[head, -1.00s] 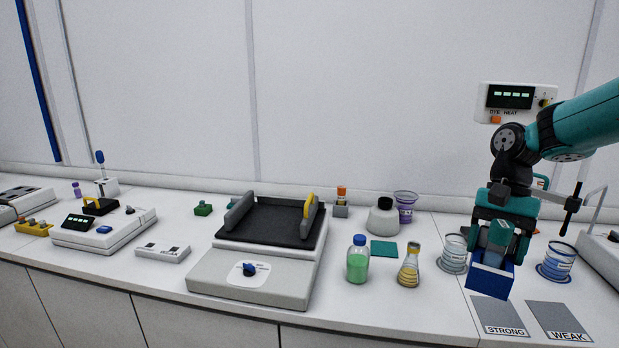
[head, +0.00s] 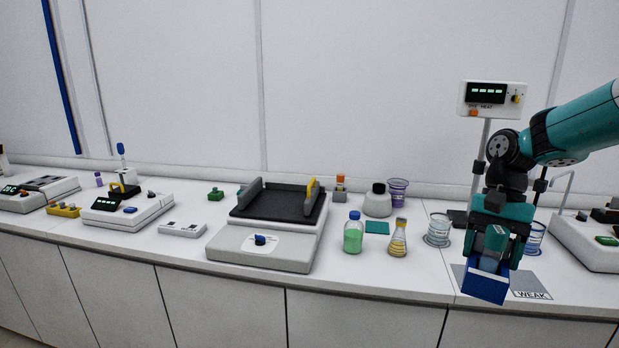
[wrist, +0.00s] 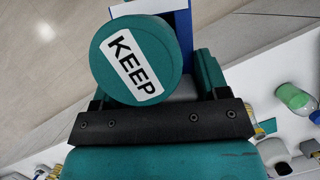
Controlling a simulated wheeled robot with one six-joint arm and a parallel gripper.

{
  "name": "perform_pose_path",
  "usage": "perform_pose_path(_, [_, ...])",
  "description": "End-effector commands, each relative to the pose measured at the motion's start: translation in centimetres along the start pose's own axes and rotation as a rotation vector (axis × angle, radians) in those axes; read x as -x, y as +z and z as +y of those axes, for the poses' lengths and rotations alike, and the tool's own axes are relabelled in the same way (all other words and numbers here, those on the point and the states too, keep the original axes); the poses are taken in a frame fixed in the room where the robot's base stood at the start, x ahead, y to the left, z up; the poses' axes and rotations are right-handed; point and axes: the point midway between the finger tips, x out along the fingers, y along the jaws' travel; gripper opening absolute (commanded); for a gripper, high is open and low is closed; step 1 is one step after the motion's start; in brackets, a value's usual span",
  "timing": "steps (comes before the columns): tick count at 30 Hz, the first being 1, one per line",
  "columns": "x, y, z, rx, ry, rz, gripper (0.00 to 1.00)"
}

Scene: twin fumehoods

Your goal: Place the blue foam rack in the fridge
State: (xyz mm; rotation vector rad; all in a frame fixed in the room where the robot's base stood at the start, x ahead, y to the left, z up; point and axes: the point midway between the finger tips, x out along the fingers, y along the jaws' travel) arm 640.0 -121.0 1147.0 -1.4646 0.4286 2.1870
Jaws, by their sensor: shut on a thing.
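The blue foam rack (head: 486,287) hangs from my gripper (head: 493,258) in the head view, tilted and in front of the bench's front edge at the right. My gripper is shut on it. In the wrist view, part of the rack (wrist: 182,25) shows beyond my gripper (wrist: 165,88). A round teal top with a white KEEP label (wrist: 138,65) stands at the rack and hides much of it and one finger. I cannot tell exactly where the fingers touch the rack. No fridge shows in either view.
The bench holds a shaker (head: 262,246), a green bottle (head: 353,236), a yellow flask (head: 398,240) and a beaker (head: 438,231) left of my gripper. A WEAK mat (head: 532,294) lies beside the rack. A device (head: 590,240) stands at the right. Bare floor shows in the wrist view.

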Motion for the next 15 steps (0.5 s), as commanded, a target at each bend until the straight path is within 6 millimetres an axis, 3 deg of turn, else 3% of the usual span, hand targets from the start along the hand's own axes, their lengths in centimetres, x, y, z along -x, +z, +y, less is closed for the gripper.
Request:
perform_pose_path(7, [-3.1, -1.1, -0.5, 0.035, 0.018, -0.004, 0.42])
perform_pose_path(15, [-9.3, -2.5, -1.6, 0.127, 0.058, -0.007, 0.42])
